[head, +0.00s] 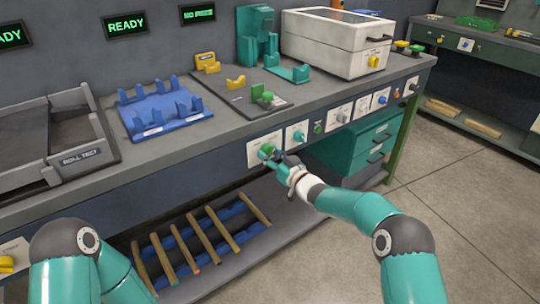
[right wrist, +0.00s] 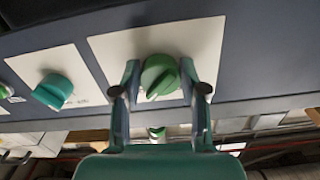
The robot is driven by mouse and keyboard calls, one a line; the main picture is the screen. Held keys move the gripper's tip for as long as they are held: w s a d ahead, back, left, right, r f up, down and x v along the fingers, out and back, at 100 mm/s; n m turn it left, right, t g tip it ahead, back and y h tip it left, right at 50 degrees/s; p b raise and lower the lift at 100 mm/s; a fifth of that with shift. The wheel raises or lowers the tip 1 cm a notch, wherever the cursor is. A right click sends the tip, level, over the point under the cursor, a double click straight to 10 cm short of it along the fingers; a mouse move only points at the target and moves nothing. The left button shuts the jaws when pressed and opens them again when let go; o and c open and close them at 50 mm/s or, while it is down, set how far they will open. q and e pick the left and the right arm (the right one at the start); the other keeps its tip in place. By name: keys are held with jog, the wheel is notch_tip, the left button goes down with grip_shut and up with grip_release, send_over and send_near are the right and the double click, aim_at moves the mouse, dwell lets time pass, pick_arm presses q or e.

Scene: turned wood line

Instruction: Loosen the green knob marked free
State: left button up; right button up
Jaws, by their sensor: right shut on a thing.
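A green knob (right wrist: 160,77) with a raised grip bar sits on a white plate on the bench's front panel. In the right wrist view, my right gripper (right wrist: 160,80) has one finger on each side of it and is shut on it. In the head view the gripper (head: 273,156) is at the same green knob (head: 266,149), partly covering it and its plate. I cannot read the plate's marking. My left gripper is out of view; only part of my left arm shows at the lower left.
A teal knob (right wrist: 52,90) on its own plate is beside the held knob. More knobs and plates run along the panel, including a small green one (head: 317,128). Teal drawers (head: 365,150) stand below. A lower shelf (head: 290,205) bears wooden rods (head: 198,237).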

jog(key=shift+f+n+b, duration=0.1)
jog(key=shift+n+b, duration=0.3)
jog(key=shift+b, duration=0.35)
jog(key=n+b, duration=0.6)
jog(key=b, duration=0.1)
jog(key=shift+f, duration=0.1)
jog(key=n+b, duration=0.4)
jog(key=n, duration=0.1)
jog(key=shift+w+n, duration=0.1)
jog(key=shift+n, duration=0.3)
jog(key=n+b, duration=0.1)
jog(key=n, duration=0.2)
jog(key=shift+b, duration=0.3)
jog(key=shift+n+b, duration=0.45)
jog(key=shift+n, duration=0.65)
jog(key=shift+a, duration=0.1)
jog(key=o, duration=0.9)
jog(key=shift+o, duration=1.2)
jog(key=shift+r, duration=0.3)
